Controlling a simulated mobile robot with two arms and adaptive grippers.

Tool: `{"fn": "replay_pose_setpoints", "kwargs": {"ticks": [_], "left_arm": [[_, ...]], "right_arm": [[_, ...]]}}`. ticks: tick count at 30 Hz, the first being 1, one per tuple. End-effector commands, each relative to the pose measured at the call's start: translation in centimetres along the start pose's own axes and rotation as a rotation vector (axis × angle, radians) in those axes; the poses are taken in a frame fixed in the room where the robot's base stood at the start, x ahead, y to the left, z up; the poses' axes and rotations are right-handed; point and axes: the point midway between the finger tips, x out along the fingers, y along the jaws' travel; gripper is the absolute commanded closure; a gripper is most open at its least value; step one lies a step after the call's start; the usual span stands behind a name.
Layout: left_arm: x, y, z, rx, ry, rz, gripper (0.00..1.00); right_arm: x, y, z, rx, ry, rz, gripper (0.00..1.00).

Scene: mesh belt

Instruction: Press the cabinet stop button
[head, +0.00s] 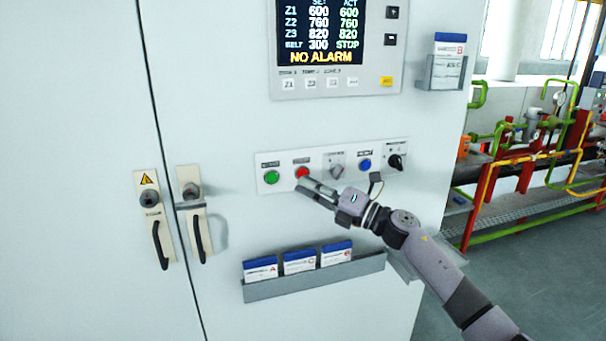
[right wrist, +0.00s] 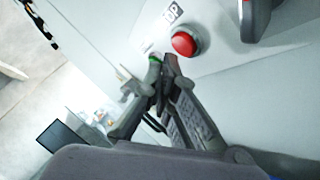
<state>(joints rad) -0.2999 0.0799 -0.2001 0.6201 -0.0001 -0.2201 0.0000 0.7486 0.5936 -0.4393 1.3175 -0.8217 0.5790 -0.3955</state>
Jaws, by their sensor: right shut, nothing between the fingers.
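The red stop button (head: 302,172) sits on the white button strip of the cabinet, just right of a green button (head: 272,177). In the right wrist view the red button (right wrist: 184,44) shows whole, with part of a label ending in "OP" beside it. My right gripper (head: 303,183) is shut and empty, its tips just below the red button. In the right wrist view the closed fingertips (right wrist: 164,62) are close beside the button's lower left. I cannot tell whether they touch the panel. My left gripper is out of view.
Right of the red button are a grey switch (head: 337,171), a blue button (head: 365,165) and a black knob (head: 396,161). The display (head: 321,32) above reads "NO ALARM" and belt "STOP". A card rack (head: 314,281) juts out below; door handles (head: 199,237) are at left.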

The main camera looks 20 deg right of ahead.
Motion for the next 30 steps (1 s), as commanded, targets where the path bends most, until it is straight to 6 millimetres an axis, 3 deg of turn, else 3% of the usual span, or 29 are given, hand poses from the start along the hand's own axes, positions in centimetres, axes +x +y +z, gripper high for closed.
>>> {"fn": "replay_pose_setpoints", "kwargs": {"ticks": [19, 30], "left_arm": [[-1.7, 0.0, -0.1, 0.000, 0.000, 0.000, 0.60], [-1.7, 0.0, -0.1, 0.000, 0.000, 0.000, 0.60]], "right_arm": [[-3.3, 2.4, -2.4, 0.001, 0.001, 0.000, 1.00], [-3.5, 2.5, -2.5, 0.000, 0.000, 0.001, 1.00]]}}
